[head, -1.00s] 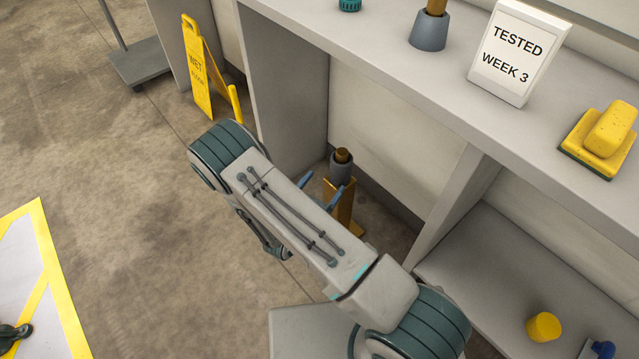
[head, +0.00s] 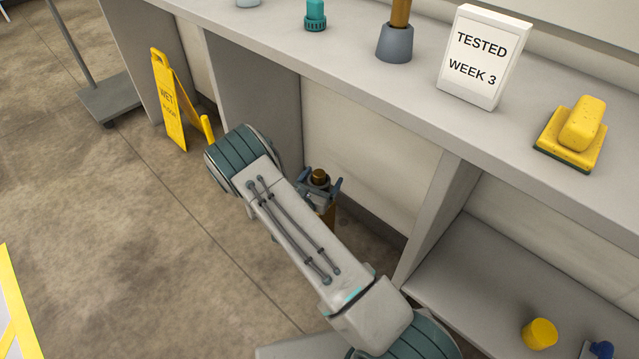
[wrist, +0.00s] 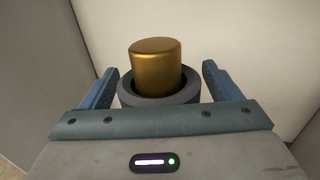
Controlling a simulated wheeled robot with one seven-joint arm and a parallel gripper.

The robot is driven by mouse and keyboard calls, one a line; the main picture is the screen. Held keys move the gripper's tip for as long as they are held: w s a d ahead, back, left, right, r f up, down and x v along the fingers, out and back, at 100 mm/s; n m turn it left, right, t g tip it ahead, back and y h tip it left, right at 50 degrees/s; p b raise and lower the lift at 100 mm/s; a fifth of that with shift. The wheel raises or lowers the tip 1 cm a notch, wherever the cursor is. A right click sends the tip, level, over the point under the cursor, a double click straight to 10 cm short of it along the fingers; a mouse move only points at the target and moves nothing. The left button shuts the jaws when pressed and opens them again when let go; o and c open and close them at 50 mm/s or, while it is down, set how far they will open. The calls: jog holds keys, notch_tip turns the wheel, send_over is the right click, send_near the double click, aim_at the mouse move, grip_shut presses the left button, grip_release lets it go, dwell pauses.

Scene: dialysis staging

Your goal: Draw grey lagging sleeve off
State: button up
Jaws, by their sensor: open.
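The grey lagging sleeve (wrist: 160,101) is a thick dark ring around an upright brass post (wrist: 156,66) in the wrist view. The post's rounded top stands above the sleeve. In the head view the post's top (head: 319,175) shows in the open bay under the bench, and my arm partly hides the sleeve. My gripper (head: 321,182) is open, with its blue fingers on either side of the sleeve.
The bay's side panel (head: 255,90) and back wall (head: 355,135) stand close. Above, the bench top holds a teal fitting (head: 315,15), a grey cone around a copper post (head: 394,44), a sign (head: 483,58) and a yellow sponge block (head: 573,135). A wet-floor sign (head: 172,100) stands left.

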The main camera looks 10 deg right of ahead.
jog(key=c, duration=1)
jog(key=shift+r+p, duration=5.9)
jog(key=shift+r, duration=1.9)
jog(key=shift+c, duration=0.2)
